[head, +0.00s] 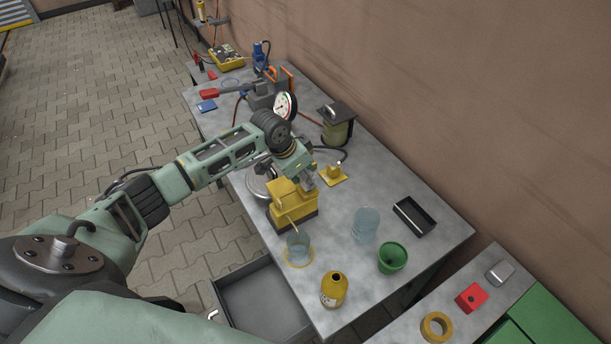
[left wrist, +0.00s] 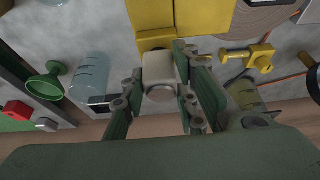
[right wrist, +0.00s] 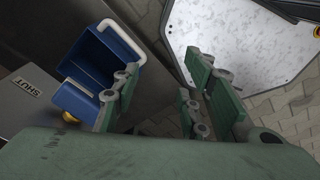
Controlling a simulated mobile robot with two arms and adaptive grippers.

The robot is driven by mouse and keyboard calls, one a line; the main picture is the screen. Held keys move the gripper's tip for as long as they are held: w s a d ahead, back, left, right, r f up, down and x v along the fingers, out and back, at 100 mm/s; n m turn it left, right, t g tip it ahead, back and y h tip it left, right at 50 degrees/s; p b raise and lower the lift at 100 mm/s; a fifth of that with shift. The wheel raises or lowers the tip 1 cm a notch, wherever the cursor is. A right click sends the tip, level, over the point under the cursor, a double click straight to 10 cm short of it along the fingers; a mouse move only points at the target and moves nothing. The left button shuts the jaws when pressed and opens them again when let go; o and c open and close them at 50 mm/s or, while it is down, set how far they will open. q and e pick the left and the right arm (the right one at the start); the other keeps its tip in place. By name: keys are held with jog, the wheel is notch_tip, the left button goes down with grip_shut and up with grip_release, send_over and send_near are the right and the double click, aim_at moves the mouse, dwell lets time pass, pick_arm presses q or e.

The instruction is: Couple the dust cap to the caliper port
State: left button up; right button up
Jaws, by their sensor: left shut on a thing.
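A large yellow caliper (head: 290,208) stands on a dark base on the grey bench. My left gripper (head: 306,180) is at its upper right side. In the left wrist view my left gripper (left wrist: 160,78) is shut on a pale grey block-like piece with a rounded end, which looks like the dust cap (left wrist: 159,70). The cap sits right against the lower edge of the yellow caliper body (left wrist: 155,20); I cannot tell whether they touch. The port itself is hidden. My right gripper (right wrist: 166,75) is open and empty, away from the bench objects.
A small yellow fitting on a plate (head: 333,176) stands close by. A clear beaker (head: 366,224), green funnel (head: 392,258), yellow bottle (head: 334,290) and black tray (head: 414,215) stand nearby. A blue bin (right wrist: 105,60) is near my right gripper.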

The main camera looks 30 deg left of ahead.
dwell(0.6)
pick_arm(q)
jog(key=shift+p, duration=0.35)
jog(key=shift+f+b, duration=0.3)
jog(key=shift+f, duration=0.2)
dwell(0.5)
jog(key=o, duration=1.2)
jog(key=shift+c, duration=0.2)
jog(key=v, duration=1.2)
jog(key=shift+f, duration=0.1)
